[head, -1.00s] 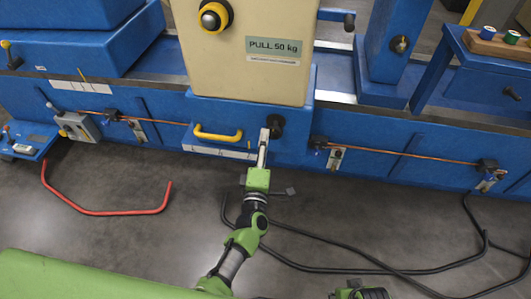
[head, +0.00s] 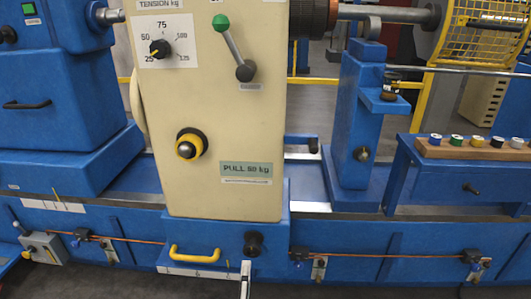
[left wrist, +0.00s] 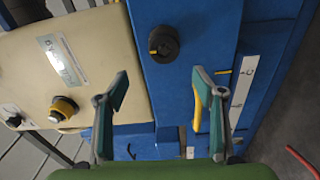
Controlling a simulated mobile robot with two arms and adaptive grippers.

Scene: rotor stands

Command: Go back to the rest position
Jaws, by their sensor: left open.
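In the head view only the tip part of my left gripper (head: 245,278) shows at the bottom edge, in front of the blue machine base and below the black knob (head: 253,243). In the left wrist view my left gripper (left wrist: 160,78) is open, its two fingers wide apart with nothing between them. The black knob (left wrist: 163,43) shows beyond the fingertips, apart from them. The yellow handle (head: 195,254) is left of the gripper in the head view; the right finger partly hides it in the wrist view. My right gripper is not in view.
A cream housing (head: 215,110) with a tension dial (head: 160,49), a green-tipped lever (head: 233,48) and a yellow-ringed knob (head: 190,146) stands on the long blue base (head: 400,245). A wooden rack (head: 475,150) with coloured spools is at right. Grey floor shows below the base.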

